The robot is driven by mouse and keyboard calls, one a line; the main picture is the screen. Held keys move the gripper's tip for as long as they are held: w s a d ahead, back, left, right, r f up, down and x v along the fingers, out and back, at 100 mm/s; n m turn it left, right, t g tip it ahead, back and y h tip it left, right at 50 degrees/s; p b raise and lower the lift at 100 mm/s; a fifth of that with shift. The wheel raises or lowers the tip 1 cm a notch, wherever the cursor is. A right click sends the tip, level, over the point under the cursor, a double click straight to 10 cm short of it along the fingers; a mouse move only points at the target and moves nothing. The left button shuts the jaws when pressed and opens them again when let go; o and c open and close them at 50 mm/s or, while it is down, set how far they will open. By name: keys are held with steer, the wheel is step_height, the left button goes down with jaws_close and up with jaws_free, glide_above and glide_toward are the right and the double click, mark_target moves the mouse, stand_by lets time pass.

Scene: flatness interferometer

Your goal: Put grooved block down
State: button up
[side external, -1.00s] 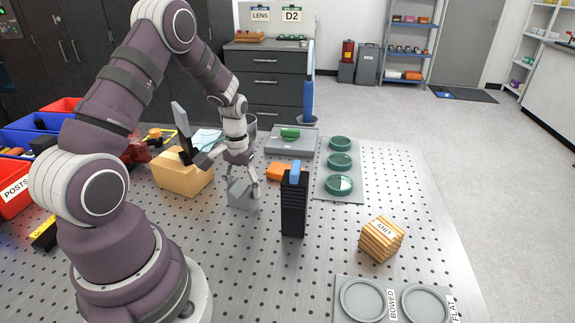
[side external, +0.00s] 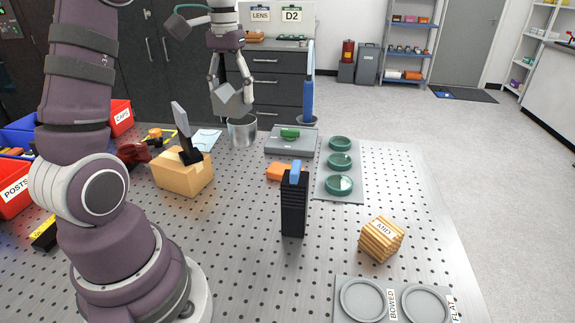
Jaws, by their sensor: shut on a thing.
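My gripper (side external: 231,82) is at the back of the table, pointing down, with its fingers shut on the sides of a grey block (side external: 233,103). The block looks tilted, with a notch in its upper outline that fits the grooved block. It is held in the air, and in the picture it appears just above a metal bucket (side external: 242,132). I cannot tell whether it is directly over the bucket or behind it. The block's underside and any contact with the rim are unclear.
A tan box (side external: 184,177) with a black-and-grey tool stands left. A black finned tower (side external: 294,207) is centre front. A striped MID block (side external: 381,240), green dishes (side external: 340,161) on a plate and a BOWED/FLAT plate (side external: 390,311) lie right. Perforated table is bare left of the tower.

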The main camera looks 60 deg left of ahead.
steer(key=d+m, duration=0.7)
steer(key=d, duration=0.6)
steer(key=m, duration=0.9)
glide_above(278, 307)
step_height(278, 307, down, 21)
steer(key=shift+r, duration=0.1)
steer(key=o, duration=1.2)
